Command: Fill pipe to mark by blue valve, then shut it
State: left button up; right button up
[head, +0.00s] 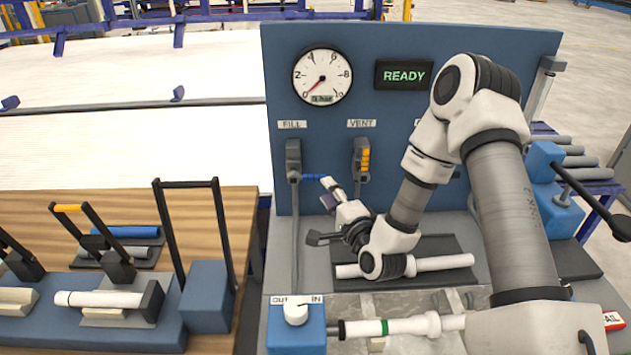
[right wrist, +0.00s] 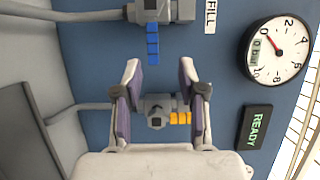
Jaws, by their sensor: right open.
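The blue valve handle (head: 313,177) under the FILL label sticks out sideways to the right from its grey valve body. It also shows in the right wrist view (right wrist: 152,42). My right gripper (head: 328,192) is open and empty, just right of and slightly below the handle's tip. In the right wrist view its fingertips (right wrist: 160,70) are spread, with the blue handle ahead of them, apart from both fingers. A white pipe (head: 405,326) with a green band lies in the front trough, partly hidden by my arm. My left gripper is not in view.
The VENT valve's yellow handle (head: 362,160) hangs close to my right gripper. The gauge (head: 322,77) needle sits near 0 and the display (head: 403,75) reads READY. Another white pipe (head: 445,262) lies on a dark mat below my arm. A white OUT/IN knob (head: 296,311) stands at front.

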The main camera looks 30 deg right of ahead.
aim_at(317, 179)
jog(key=w, duration=0.2)
jog(key=w+d+p, duration=0.1)
jog(key=w, duration=0.4)
jog(key=shift+w+d+f+p, duration=0.15)
jog(key=shift+f+p, duration=0.15)
jog(key=shift+f, duration=0.1)
jog(key=shift+w+d+f, duration=0.15)
jog(key=shift+w, duration=0.35)
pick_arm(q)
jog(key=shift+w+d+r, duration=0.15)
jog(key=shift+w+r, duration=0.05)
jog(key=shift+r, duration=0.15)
pick_arm(e)
jog(key=shift+s, duration=0.15)
grip_shut()
